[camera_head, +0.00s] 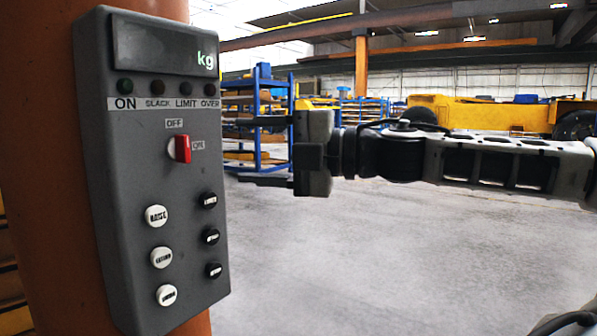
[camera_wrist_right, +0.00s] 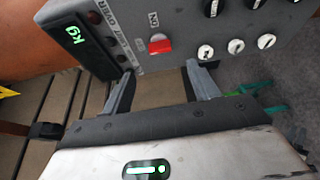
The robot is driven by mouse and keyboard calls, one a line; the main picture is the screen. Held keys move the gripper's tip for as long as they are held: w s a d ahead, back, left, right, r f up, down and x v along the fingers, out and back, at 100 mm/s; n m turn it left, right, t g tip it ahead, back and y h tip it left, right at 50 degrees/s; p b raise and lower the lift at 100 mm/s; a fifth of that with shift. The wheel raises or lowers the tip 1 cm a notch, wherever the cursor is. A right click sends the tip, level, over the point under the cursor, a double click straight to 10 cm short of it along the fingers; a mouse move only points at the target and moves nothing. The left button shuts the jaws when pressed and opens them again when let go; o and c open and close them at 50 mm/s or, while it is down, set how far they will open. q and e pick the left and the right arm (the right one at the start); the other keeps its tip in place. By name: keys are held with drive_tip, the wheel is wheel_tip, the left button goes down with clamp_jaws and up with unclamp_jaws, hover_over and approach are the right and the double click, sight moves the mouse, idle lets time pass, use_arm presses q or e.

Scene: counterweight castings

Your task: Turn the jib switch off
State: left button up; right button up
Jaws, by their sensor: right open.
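The jib switch is a small red knob (camera_head: 183,148) on a pale round base, on the front of a grey control box (camera_head: 150,200). An OFF label is above it and an ON label to its right. I cannot tell for sure which label the knob points to. My right gripper (camera_head: 232,151) is open and empty, to the right of the box at about the knob's height. In the right wrist view the knob (camera_wrist_right: 160,45) lies just beyond and between the open fingertips (camera_wrist_right: 160,70), apart from them. My left gripper is not in view.
The box hangs on an orange column (camera_head: 45,170). White buttons (camera_head: 161,257) and black buttons (camera_head: 211,236) sit below the knob. A lit kg display (camera_head: 160,45) is at the top. Blue shelving (camera_head: 262,120) stands far behind. The floor (camera_head: 380,260) to the right is clear.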

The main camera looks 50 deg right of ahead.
use_arm(q)
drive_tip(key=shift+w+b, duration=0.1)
drive_tip(key=shift+b, duration=0.4)
use_arm(e)
drive_tip(key=v, duration=0.5)
drive_tip(key=shift+s+d, duration=0.15)
drive_tip(key=shift+s, duration=0.25)
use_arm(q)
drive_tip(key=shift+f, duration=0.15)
